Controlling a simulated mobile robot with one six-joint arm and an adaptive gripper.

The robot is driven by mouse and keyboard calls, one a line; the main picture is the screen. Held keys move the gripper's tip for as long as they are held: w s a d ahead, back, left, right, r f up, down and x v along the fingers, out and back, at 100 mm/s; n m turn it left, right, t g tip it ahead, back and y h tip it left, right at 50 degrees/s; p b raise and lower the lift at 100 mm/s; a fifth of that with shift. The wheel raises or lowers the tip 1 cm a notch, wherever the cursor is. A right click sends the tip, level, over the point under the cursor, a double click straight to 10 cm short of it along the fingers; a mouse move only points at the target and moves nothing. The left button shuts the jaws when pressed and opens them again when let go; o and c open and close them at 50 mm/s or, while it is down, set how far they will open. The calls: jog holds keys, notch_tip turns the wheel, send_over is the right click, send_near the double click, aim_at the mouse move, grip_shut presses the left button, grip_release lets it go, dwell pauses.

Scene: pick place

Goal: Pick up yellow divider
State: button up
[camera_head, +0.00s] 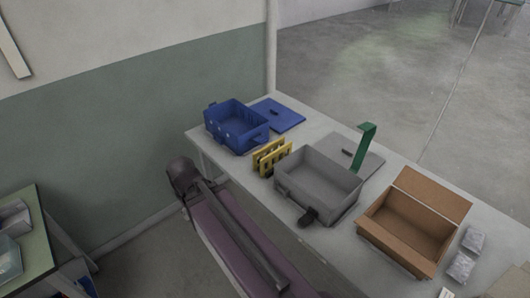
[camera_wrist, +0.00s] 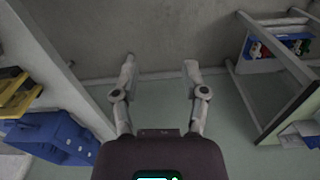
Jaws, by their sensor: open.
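The yellow divider (camera_head: 272,157) stands on the white table between the blue bin and the grey bin in the head view. It has two slotted upright panels. In the wrist view, part of the yellow divider (camera_wrist: 16,92) shows at the left edge, partly cut off by the frame. My gripper (camera_wrist: 158,66) is open and empty, with its two fingers spread apart over the floor beside the table. In the head view my arm lies in front of the table, and the fingertips are not clear there.
A blue bin (camera_head: 222,130) with a blue lid (camera_head: 278,114) stands at the table's far end. A grey bin (camera_head: 320,198), a green upright piece (camera_head: 364,144), and an open cardboard box (camera_head: 398,238) stand to the right. The white table's (camera_head: 340,250) front edge is beside my arm. Another table (camera_head: 40,240) stands at left.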

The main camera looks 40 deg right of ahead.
jog(key=shift+w, duration=0.1)
dwell(0.3)
jog(key=m+h, duration=0.7)
jog(key=m, duration=1)
send_near(269, 146)
jog(key=r, duration=0.1)
jog(key=shift+s+a+r, duration=0.1)
jog(key=shift+s+a, duration=0.1)
jog(key=shift+s, duration=0.05)
jog(key=b+x, duration=0.6)
jog(key=x, duration=0.1)
jog(key=shift+w+f, duration=0.2)
jog(key=shift+f, duration=0.2)
jog(key=shift+d+f+b, duration=0.3)
jog(key=shift+f+b, duration=0.05)
jog(key=shift+b, duration=0.25)
